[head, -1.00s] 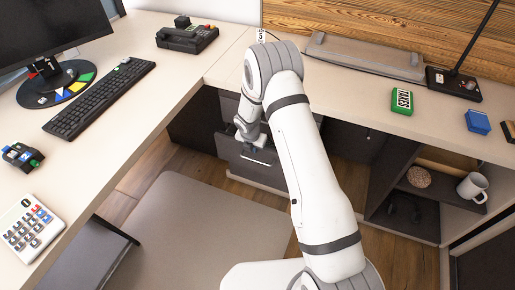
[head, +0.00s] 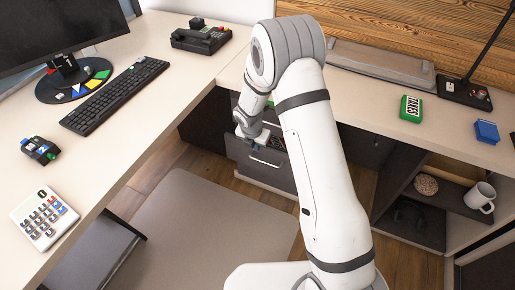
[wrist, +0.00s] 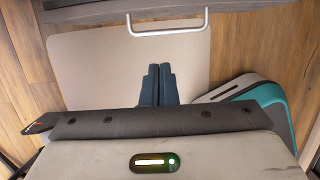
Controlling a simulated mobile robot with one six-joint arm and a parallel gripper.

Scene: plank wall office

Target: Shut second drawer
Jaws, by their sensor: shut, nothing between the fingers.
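The dark grey drawer unit stands under the desk in the head view. One drawer (head: 268,176) with a pale bar handle (head: 267,162) stands partly open, and a few small items show inside it. I cannot tell for sure which drawer in the stack it is. My gripper (head: 259,144) is close to the top of this drawer's front, above the handle. In the wrist view my gripper (wrist: 157,83) is shut and empty, with the handle (wrist: 168,29) ahead of its tips and apart from them. Much of the unit is hidden behind my arm.
The desk (head: 370,95) runs above the drawers and along the left. An open shelf (head: 415,232) with a white mug (head: 480,197) stands to the right.

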